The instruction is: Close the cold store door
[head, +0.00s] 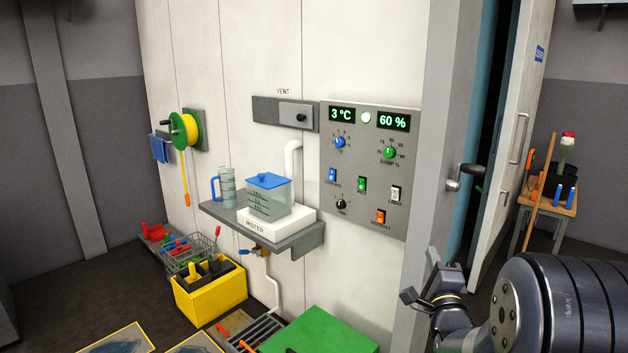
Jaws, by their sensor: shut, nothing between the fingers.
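The cold store door (515,125) is a white panel at the right with a vertical pull handle and a small blue label. It stands ajar, with a dark gap between it and the teal-edged grey door frame (447,120). A metal latch with a black grip (468,175) is beside the gap, at about mid-height. My gripper (422,291) is low at the lower right, in front of the frame's foot and apart from the door handle. It is shut and empty, and my arm hides the door's lower surroundings.
Left of the frame is a control panel (371,222) with dials and switches. A shelf (307,238) with the mister juts from the wall. A yellow tool box (210,296) and a green lid (320,335) sit below. A small wooden table (561,207) stands right of the door.

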